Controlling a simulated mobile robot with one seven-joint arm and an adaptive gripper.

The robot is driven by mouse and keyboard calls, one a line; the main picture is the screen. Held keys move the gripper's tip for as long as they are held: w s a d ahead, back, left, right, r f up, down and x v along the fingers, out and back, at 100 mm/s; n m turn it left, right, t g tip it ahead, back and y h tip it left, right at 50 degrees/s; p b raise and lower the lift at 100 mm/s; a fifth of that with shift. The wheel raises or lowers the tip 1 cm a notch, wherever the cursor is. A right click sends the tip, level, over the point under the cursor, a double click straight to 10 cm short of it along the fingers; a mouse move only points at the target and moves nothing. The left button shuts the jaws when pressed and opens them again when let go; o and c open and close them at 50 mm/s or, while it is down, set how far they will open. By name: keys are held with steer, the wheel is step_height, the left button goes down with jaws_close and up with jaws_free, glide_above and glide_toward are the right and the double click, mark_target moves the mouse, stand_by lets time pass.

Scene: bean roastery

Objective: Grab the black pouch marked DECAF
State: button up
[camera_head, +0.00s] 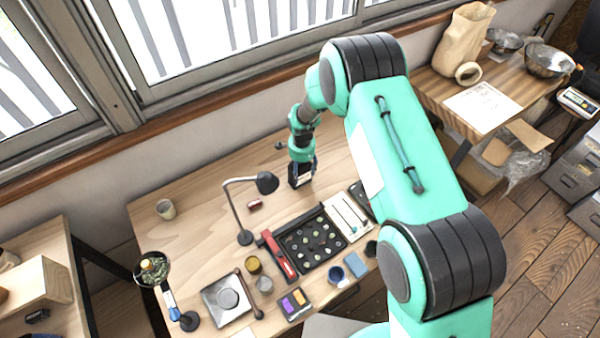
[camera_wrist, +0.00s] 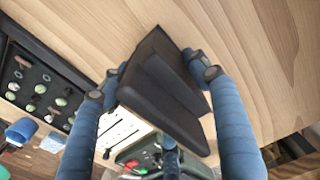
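The black pouch (camera_head: 300,178) stands on the wooden table near the window side, with a small pale patch facing the head view. The DECAF lettering cannot be read. In the wrist view the dark pouch (camera_wrist: 165,90) fills the middle, seen from above and askew. My gripper (camera_head: 302,165) is over the pouch, with its blue fingers reaching down around it. In the wrist view my gripper (camera_wrist: 157,76) has one dark fingertip close against each side of the pouch. Whether the fingertips press on it or only straddle it cannot be made out.
A desk lamp (camera_head: 238,205) stands to the left. A black tray (camera_head: 288,250) of small round samples and a white tool tray (camera_head: 350,217) lie in front. A small dark red item (camera_head: 255,204) lies beside the lamp. Bare table (camera_wrist: 285,50) lies beyond the pouch.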

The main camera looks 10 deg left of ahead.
mark_target(302, 166)
steer(key=c, duration=0.4)
steer(key=shift+r, duration=0.1)
steer(key=shift+w+r, duration=0.1)
steer(key=shift+r, duration=0.75)
steer(key=shift+s+d+r, duration=0.1)
steer(key=shift+s+r, duration=0.15)
steer(key=shift+r, duration=0.7)
steer(key=s+d, duration=0.3)
steer(key=s, duration=0.4)
steer(key=s+d+r, duration=0.1)
steer(key=s+d, duration=0.3)
steer(key=s, duration=0.3)
steer(key=shift+r, duration=0.15)
